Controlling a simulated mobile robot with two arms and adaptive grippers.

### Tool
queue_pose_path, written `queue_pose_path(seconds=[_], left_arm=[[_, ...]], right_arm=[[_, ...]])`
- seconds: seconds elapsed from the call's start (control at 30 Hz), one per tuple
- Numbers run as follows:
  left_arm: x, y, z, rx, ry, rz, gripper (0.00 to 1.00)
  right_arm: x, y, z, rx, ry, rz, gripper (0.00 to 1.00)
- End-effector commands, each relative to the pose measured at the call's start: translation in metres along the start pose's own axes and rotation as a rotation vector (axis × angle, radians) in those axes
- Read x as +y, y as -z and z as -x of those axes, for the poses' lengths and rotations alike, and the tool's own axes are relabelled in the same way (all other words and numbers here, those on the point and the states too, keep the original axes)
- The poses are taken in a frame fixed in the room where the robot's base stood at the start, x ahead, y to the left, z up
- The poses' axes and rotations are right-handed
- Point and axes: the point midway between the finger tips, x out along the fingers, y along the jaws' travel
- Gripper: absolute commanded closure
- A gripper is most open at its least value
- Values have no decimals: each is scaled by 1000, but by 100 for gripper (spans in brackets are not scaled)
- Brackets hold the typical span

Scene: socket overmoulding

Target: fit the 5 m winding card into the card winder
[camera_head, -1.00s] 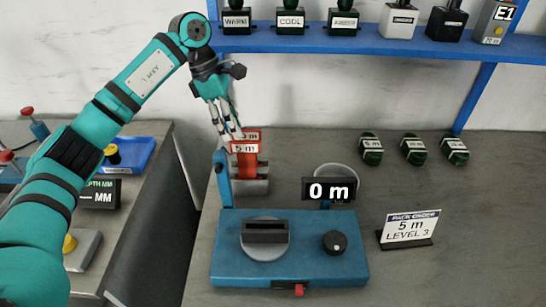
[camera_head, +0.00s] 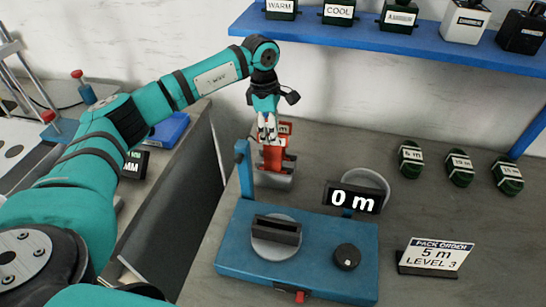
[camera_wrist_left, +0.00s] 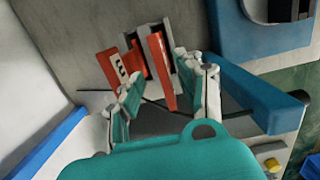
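The red winding cards stand in a grey rack (camera_head: 272,181) behind the winder. One red card (camera_head: 273,158) is below my left gripper (camera_head: 267,138); another (camera_head: 285,129) is partly hidden behind the fingers. The left wrist view shows the cards (camera_wrist_left: 163,75) beyond my left fingers (camera_wrist_left: 168,92), which are apart with nothing clearly held. The nearer labels are unreadable. The blue card winder (camera_head: 230,262) has a round grey disc with a dark slotted holder (camera_head: 276,230), which is empty. Its display (camera_head: 352,200) reads 0 m. My right gripper is not in view.
A blue post (camera_head: 243,168) rises at the winder's back left, near the rack. A round grey dish (camera_head: 375,182) is behind the display. Several dark green pieces (camera_head: 459,168) lie at the right. The order sign (camera_head: 436,254) reads 5 m, level 3. A blue shelf (camera_head: 350,38) hangs above.

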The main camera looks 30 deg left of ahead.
Motion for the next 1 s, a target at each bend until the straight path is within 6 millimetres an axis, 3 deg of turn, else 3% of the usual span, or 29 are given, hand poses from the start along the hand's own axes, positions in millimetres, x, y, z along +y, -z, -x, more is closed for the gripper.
queue_pose_path(seconds=[0.17, 0.5, 1.0], left_arm=[[-2, 0, -13, 2, 3, 0, 63], [-4, -1, -54, 0, 1, 0, 63], [-4, -1, -56, 0, 0, 0, 63]], right_arm=[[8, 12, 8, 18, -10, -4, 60], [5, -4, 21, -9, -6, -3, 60], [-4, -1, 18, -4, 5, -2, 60]])
